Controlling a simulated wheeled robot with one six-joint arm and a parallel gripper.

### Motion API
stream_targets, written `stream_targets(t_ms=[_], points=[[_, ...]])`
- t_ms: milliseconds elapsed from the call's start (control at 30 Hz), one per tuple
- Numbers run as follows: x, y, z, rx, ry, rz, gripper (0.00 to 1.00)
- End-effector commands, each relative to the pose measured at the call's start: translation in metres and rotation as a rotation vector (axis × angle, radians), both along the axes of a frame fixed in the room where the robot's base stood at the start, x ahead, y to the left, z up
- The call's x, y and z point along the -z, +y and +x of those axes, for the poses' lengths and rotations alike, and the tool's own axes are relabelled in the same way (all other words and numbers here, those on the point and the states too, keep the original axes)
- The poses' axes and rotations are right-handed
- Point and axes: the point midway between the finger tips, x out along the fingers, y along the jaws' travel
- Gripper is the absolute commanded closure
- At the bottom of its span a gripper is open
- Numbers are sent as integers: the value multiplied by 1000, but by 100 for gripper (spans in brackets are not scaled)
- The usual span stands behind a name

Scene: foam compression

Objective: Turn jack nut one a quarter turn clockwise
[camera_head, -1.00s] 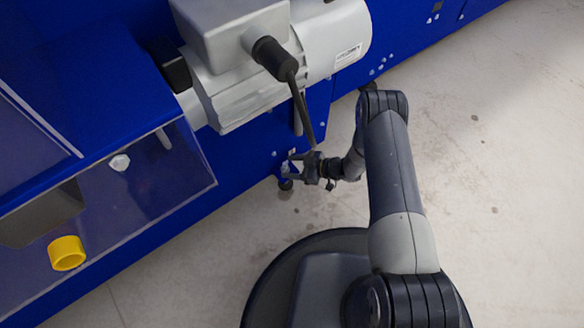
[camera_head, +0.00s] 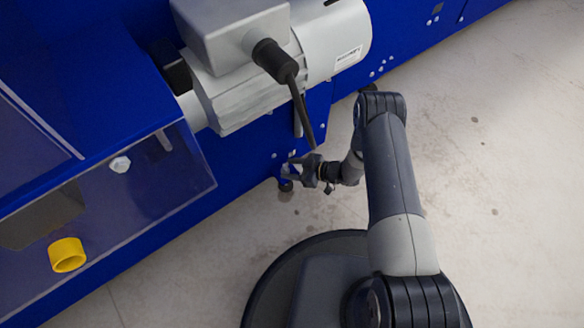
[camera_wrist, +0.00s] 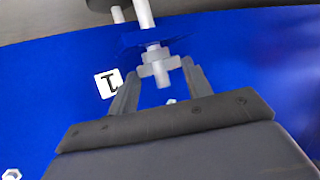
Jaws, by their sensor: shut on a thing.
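Jack nut one is a pale grey nut (camera_wrist: 159,68) on a light threaded rod under the blue machine frame, seen in the wrist view. A white label (camera_wrist: 108,83) with a tilted black "1" is on the blue frame to its left. My gripper (camera_wrist: 157,78) has one dark finger on each side of the nut and is shut on it. In the head view my gripper (camera_head: 290,168) is at the lower edge of the blue frame, below the motor. The nut is too small there to make out clearly, and the finger contact is hard to see.
A grey motor (camera_head: 245,90) with a black cable (camera_head: 302,108) hangs close above my gripper. A clear guard (camera_head: 130,195) and a yellow ring (camera_head: 67,254) are at the left. The pale floor (camera_head: 500,200) is open at the right.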

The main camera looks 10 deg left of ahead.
Motion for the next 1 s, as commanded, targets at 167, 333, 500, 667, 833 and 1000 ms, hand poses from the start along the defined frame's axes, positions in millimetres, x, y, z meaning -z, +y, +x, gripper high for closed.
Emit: stream_targets(t_ms=[167,333,500,667,833,1000], points=[[0,1,-4,93,4,-1,76],[0,2,-8,215,4,-2,76],[0,3,-11,340,4,-2,76],[1,4,-13,442,2,-3,76],[0,5,-14,526,1,-2,76],[0,6,-15,579,2,-2,76]])
